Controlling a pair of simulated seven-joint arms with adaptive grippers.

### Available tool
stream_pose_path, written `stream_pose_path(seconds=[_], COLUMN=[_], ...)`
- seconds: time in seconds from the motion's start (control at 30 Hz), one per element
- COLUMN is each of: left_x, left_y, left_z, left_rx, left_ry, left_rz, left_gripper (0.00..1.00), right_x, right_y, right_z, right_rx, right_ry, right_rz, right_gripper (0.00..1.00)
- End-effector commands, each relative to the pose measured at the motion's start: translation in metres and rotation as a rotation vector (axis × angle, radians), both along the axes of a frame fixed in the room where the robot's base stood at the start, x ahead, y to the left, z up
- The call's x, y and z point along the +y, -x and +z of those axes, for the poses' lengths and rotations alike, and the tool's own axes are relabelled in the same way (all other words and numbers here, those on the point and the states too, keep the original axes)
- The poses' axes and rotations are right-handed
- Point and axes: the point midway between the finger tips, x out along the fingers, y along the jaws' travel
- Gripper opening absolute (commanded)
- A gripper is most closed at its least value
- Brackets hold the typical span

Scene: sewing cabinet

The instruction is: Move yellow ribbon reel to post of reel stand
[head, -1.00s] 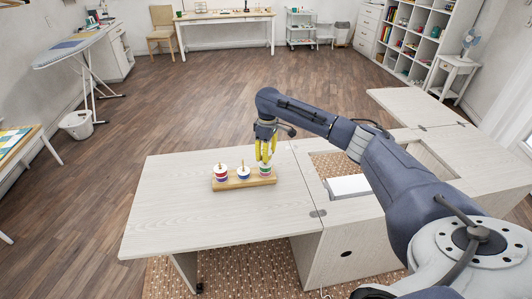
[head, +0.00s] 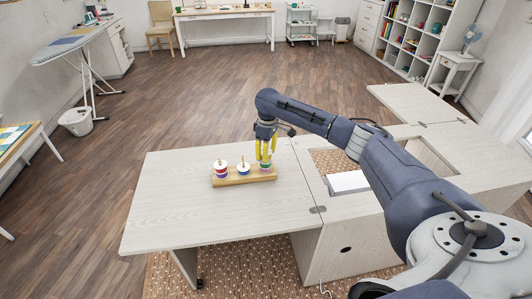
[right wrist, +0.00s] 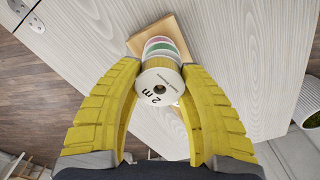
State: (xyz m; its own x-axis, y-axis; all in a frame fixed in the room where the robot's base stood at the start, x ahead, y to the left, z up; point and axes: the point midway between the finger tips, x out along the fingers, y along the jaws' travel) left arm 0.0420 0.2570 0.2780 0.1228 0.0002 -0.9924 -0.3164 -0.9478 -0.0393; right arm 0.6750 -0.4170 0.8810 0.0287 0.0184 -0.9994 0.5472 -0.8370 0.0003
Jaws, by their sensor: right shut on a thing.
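The wooden reel stand (head: 249,183) lies on the pale cabinet top, with reels on its posts. My right gripper (head: 265,159) points down over its right end. In the right wrist view, the gripper (right wrist: 160,90) is shut on a reel (right wrist: 158,82) with a white face marked "2 m". A little yellow shows at its edge, so it appears to be the yellow ribbon reel. It is in line with a stack of green and pink reels (right wrist: 164,47); I cannot tell whether it touches them. The post under it is hidden. My left gripper is not in view.
Red and blue reels (head: 221,171) are on the left post and a blue and white reel (head: 243,172) is on the middle one. The cabinet top (head: 170,205) left of the stand is clear. An opening with a white panel (head: 348,183) lies to the right.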

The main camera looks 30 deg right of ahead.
Motion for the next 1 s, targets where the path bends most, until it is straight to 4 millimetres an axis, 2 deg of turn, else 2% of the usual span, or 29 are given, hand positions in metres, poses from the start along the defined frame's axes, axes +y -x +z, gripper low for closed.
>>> stream_pose_path(seconds=[0.07, 0.1, 0.3, 0.67, 0.77, 1.0], left_x=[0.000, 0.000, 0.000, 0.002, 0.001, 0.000], left_y=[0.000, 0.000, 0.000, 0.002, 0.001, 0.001], left_z=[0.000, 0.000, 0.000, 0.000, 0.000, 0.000], left_rx=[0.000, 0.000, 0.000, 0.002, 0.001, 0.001], left_ry=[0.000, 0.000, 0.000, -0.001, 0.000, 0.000], left_rz=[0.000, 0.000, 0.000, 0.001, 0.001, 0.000], left_gripper=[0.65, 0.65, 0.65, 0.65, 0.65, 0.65], right_x=[0.000, 0.000, 0.000, 0.000, 0.000, -0.002], right_y=[0.000, 0.000, 0.000, 0.000, 0.000, 0.001], right_z=[0.000, 0.000, 0.000, 0.005, 0.016, 0.058], right_rx=[0.000, 0.000, 0.000, -0.001, -0.002, -0.003], right_ry=[0.000, 0.000, 0.000, -0.001, 0.001, 0.001], right_rz=[0.000, 0.000, 0.000, 0.000, 0.001, 0.000], right_gripper=[0.18, 0.42, 0.65, 0.67, 0.67, 0.67])
